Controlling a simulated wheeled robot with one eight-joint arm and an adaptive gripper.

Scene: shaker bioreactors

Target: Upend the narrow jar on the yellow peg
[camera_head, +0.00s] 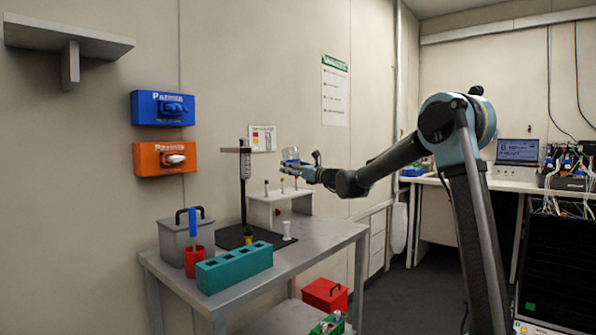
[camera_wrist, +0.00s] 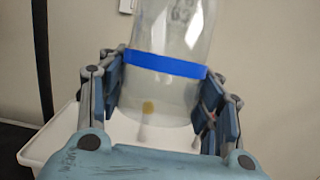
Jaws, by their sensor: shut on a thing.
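A clear glass jar with a blue band (camera_wrist: 165,63) is between the fingers of my gripper (camera_wrist: 165,92). In the head view the jar (camera_head: 290,154) is held in my gripper (camera_head: 292,166) above a white stand (camera_head: 264,212), clear of it. Which end is the mouth I cannot tell. Several short pegs stand on the stand's top. Through the glass in the wrist view a yellow peg tip (camera_wrist: 149,107) shows on a pale stem. The peg's colour is hard to make out in the head view, where it is small.
The stand is at the table's back, beside a dark upright holder (camera_head: 243,185). A teal rack (camera_head: 235,268), red cup (camera_head: 194,262) and grey lidded box (camera_head: 174,240) are nearer. The wall (camera_head: 225,100) is close behind.

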